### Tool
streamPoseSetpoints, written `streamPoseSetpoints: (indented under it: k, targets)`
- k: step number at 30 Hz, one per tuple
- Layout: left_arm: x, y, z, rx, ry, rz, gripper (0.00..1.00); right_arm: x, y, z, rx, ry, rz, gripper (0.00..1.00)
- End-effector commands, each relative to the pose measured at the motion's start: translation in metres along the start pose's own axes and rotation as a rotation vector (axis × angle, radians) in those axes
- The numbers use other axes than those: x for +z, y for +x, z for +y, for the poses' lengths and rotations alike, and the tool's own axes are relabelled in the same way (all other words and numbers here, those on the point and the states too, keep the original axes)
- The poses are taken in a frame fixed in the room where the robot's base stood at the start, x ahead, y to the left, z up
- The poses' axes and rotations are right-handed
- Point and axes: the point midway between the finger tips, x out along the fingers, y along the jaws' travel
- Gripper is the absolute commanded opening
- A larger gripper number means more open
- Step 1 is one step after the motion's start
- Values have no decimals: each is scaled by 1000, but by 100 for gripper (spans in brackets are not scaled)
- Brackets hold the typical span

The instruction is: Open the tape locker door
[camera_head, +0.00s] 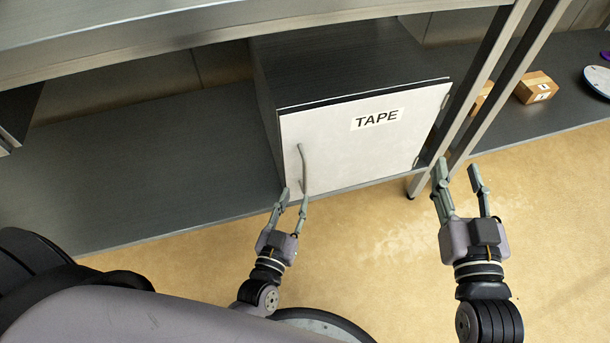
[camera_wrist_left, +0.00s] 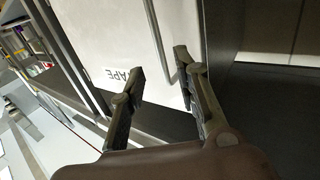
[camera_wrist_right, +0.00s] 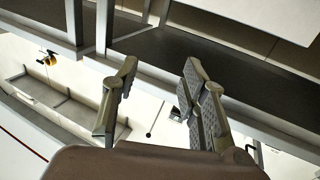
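The tape locker is a dark box on the lower shelf with a pale door (camera_head: 350,145) labelled TAPE. The door looks shut or nearly so, with a thin dark gap along its top edge. A thin grey vertical handle (camera_head: 302,165) is near the door's left edge; it also shows in the left wrist view (camera_wrist_left: 160,38). My left gripper (camera_head: 294,195) is open just below and in front of the handle's lower end. In the left wrist view its fingers (camera_wrist_left: 160,70) are apart, with the handle beyond their tips. My right gripper (camera_head: 457,170) is open and empty, right of the locker.
The dark shelf (camera_head: 130,160) is clear left of the locker. Metal posts (camera_head: 490,85) stand close to its right side. Small cardboard boxes (camera_head: 536,87) and a round plate (camera_head: 598,80) are on the right shelf. The upper shelf (camera_head: 200,40) overhangs the locker.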

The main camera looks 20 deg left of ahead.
Motion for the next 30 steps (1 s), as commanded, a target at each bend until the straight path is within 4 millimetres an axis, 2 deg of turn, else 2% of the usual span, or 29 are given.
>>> streamPoseSetpoints:
  k: [1,6,13,21,28,30]
  targets:
    - [1,12,0,-1,-1,4,29,-6,1,-1,-3,1,49,40]
    - [1,44,0,-1,0,3,29,-37,-1,-5,-12,6,221,40]
    - [2,75,0,-1,0,1,29,-71,-10,-10,-22,12,411,40]
    - [0,89,0,0,0,-1,29,-87,-17,-11,-26,16,500,40]
    - [0,89,0,0,0,-1,29,-88,-18,-11,-26,16,504,40]
    - [0,89,0,0,0,-1,26,-88,-18,-11,-26,16,503,40]
